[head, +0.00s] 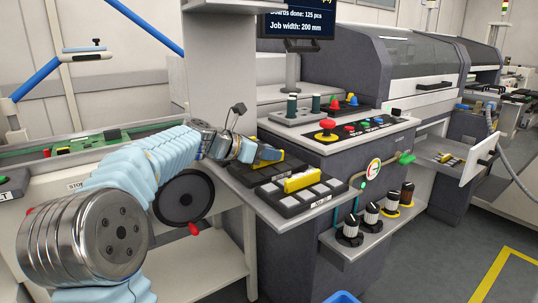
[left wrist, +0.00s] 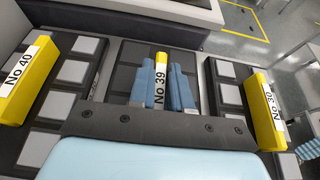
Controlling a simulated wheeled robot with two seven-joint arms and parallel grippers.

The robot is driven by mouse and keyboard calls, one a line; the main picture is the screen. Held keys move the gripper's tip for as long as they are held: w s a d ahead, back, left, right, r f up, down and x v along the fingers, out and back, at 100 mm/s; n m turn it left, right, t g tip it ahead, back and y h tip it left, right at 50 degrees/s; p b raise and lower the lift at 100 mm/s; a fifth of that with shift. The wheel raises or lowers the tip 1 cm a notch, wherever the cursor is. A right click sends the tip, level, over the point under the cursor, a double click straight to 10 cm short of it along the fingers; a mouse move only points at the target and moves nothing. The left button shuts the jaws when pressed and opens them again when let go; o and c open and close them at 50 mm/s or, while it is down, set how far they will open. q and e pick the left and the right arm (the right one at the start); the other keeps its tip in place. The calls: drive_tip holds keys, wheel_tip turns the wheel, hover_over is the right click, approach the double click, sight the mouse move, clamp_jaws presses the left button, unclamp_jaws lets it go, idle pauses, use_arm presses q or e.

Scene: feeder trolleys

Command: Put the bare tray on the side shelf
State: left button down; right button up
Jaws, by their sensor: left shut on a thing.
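The bare tray (left wrist: 131,56) is dark, with no light squares visible in its pockets, and has a yellow handle labelled No 39. My left gripper (left wrist: 161,74) is shut on this handle, one blue finger on each side. I cannot tell whether the tray touches the shelf. My right gripper is not in view.
A tray with light squares and a yellow handle (head: 301,181) lies at the shelf's front. In the left wrist view, tray No 40 (left wrist: 28,75) is left and tray No 30 (left wrist: 264,108) right, both close. A machine panel with a red button (head: 326,127) stands behind.

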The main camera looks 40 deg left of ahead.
use_arm(q)
drive_tip(key=shift+f, duration=0.1)
drive_tip(key=c, duration=1.1)
unclamp_jaws()
drive_tip(key=v, duration=1.2)
